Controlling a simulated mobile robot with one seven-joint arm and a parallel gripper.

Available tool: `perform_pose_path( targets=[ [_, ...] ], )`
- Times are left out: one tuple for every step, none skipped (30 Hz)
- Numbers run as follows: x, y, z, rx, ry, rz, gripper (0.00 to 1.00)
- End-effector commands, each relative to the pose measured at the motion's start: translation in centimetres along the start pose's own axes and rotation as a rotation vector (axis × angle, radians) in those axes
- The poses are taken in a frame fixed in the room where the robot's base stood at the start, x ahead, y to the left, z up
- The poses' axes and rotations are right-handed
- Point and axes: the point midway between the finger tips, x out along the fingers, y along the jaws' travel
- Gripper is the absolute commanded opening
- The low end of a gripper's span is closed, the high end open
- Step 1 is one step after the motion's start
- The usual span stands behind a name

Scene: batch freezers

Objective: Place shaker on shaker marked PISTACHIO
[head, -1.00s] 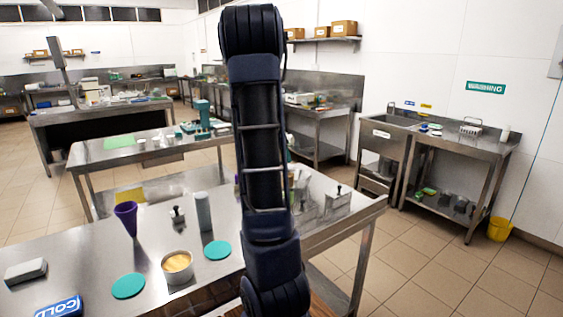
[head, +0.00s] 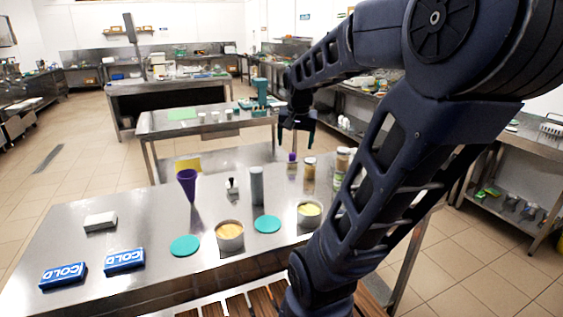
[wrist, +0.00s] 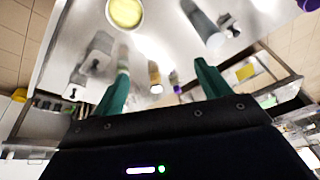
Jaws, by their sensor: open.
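My gripper (head: 296,138) is open and empty above the far side of the steel table; its two green fingers also show apart in the wrist view (wrist: 160,78). Just below it in the head view stand small containers that look like shakers: a slim one with purple on it (head: 292,158), a tan-filled one (head: 310,170) and a taller one (head: 342,160), partly beside my arm. In the wrist view the tan one (wrist: 155,76) and a purple-marked one (wrist: 174,80) show between the fingers. No label, PISTACHIO included, is readable. I cannot tell which shaker is which.
My arm hides the table's right part.

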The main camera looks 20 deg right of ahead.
Motion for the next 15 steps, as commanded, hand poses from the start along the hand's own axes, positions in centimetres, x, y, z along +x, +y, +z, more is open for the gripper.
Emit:
perform_pose_path(
  targets=[
    [-0.7, -0.5, 1.8, -0.059, 0.009, -0.019, 0.76],
    [-1.0, -0.8, 2.7, -0.096, 0.013, -0.028, 0.76],
    [-1.3, -1.1, 4.0, -0.146, 0.018, -0.04, 0.76],
    [-1.6, -1.4, 4.9, -0.183, 0.023, -0.049, 0.76],
    [-1.8, -1.6, 5.8, -0.219, 0.027, -0.057, 0.76],
    [-2.0, -1.9, 7.0, -0.266, 0.033, -0.066, 0.76],
    [-2.2, -2.1, 7.8, -0.299, 0.038, -0.072, 0.76],
    [-2.3, -2.2, 8.6, -0.329, 0.042, -0.078, 0.76],
    [-2.4, -2.3, 9.6, -0.368, 0.047, -0.083, 0.76],
    [-2.5, -2.4, 10.2, -0.394, 0.051, -0.087, 0.76],
    [-2.5, -2.5, 10.8, -0.418, 0.053, -0.09, 0.76],
    [-2.6, -2.6, 11.5, -0.443, 0.058, -0.095, 0.76],
    [-2.6, -2.6, 11.9, -0.461, 0.06, -0.097, 0.76],
    [-2.6, -2.7, 12.2, -0.475, 0.063, -0.098, 0.76],
    [-2.6, -2.7, 12.6, -0.491, 0.065, -0.1, 0.76]
  ],
)
